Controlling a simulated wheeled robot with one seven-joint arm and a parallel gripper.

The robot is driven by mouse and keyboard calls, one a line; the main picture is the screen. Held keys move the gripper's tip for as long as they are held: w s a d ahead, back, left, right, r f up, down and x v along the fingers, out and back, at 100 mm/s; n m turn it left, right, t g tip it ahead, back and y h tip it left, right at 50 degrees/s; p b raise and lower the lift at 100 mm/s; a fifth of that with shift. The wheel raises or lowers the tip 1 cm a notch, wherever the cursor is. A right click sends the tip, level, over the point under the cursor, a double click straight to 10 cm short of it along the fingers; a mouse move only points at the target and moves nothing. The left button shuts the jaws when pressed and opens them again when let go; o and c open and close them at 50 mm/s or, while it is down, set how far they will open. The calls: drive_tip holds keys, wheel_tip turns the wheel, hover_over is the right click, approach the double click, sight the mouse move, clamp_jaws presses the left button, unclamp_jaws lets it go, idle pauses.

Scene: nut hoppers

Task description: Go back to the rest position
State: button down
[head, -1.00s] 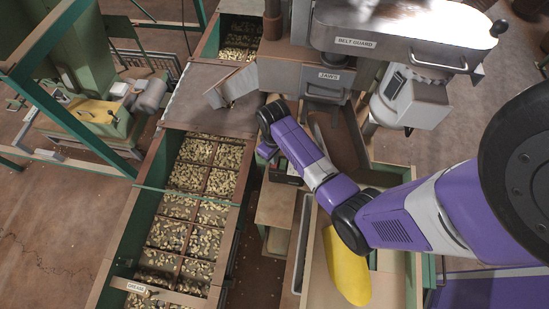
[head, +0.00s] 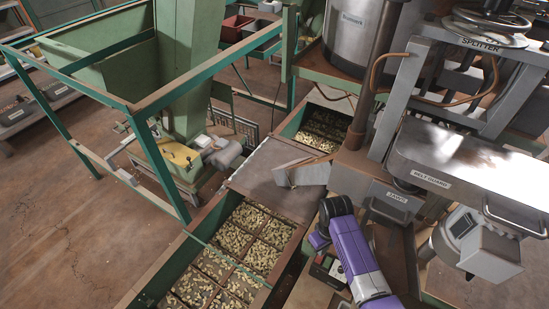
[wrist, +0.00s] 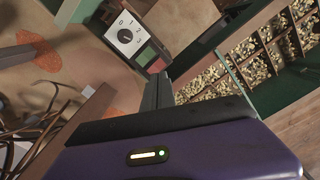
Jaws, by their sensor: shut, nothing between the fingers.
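My gripper shows in the wrist view as two dark fingers (wrist: 158,92) pressed together, with nothing between them. In the head view my purple arm reaches up from the bottom edge.
A long hopper with compartments of nuts (head: 243,240) lies left of my arm; its bins also show in the wrist view (wrist: 250,65). A green-framed machine (head: 180,80) stands at upper left. The belt guard (head: 470,165) overhangs at right. Bare floor (head: 60,220) is at left.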

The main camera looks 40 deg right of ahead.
drive_tip(key=w+d+r+m+t+h, duration=0.15)
drive_tip(key=w+d+r+t, duration=0.25)
drive_tip(key=w, duration=0.4)
drive_tip(key=a+r+t+h+b, duration=0.2)
drive_tip(key=a+r+t+h, duration=0.1)
drive_tip(key=a+r+t, duration=0.3)
drive_tip(key=s+a+r+n+t+y+b, duration=0.1)
drive_tip(key=s+a+r+t+b, duration=0.15)
drive_tip(key=s+a+r, duration=0.55)
drive_tip(key=s+a+r+n+t+y+b, duration=0.1)
drive_tip(key=s+a+r+t, duration=0.4)
drive_tip(key=s+r, duration=0.55)
drive_tip(key=s+a+f+n+g+y+b, duration=0.1)
drive_tip(key=s+a+g+y+b, duration=0.1)
drive_tip(key=s, duration=0.6)
drive_tip(key=shift+a+f+g, duration=0.25)
drive_tip(key=shift+a+g, duration=0.1)
drive_tip(key=shift+a, duration=0.55)
